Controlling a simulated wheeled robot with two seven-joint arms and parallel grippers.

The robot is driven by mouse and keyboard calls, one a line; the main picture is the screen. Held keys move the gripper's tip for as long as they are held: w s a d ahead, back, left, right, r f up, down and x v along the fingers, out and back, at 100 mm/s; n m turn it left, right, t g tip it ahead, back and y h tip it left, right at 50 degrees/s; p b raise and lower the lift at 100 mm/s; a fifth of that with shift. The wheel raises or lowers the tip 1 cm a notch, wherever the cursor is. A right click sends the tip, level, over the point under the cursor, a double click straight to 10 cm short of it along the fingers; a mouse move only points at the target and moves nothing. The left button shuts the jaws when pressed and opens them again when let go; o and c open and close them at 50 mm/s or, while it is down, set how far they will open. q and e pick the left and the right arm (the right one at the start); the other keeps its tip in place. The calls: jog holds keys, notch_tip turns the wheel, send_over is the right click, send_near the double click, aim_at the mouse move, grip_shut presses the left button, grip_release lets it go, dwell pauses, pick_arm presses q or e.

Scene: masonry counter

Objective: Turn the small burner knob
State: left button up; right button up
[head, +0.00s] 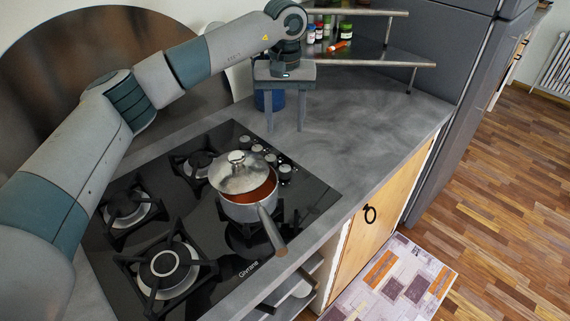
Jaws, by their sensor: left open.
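A row of several silver knobs (271,159) runs along the right part of the black glass hob (318,192). I cannot tell from this view which of them belongs to the small burner. My left gripper (286,127) points down over the grey counter, behind and to the right of the knobs. Its two fingers are apart with nothing between them, and it touches no knob. My right gripper is not in view.
A pot (250,206) with red contents stands on the front right burner, its lid (239,172) tilted and its handle pointing forward. A blue container (266,100) stands behind my left gripper. A corner shelf (360,58) holds small jars. The counter (375,125) on the right is clear.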

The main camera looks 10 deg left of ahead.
aim_at(285, 168)
pick_arm(q)
notch_tip(285, 168, down, 14)
jog(key=p, duration=0.5)
jog(key=shift+r, duration=0.1)
jog(key=shift+f, duration=0.85)
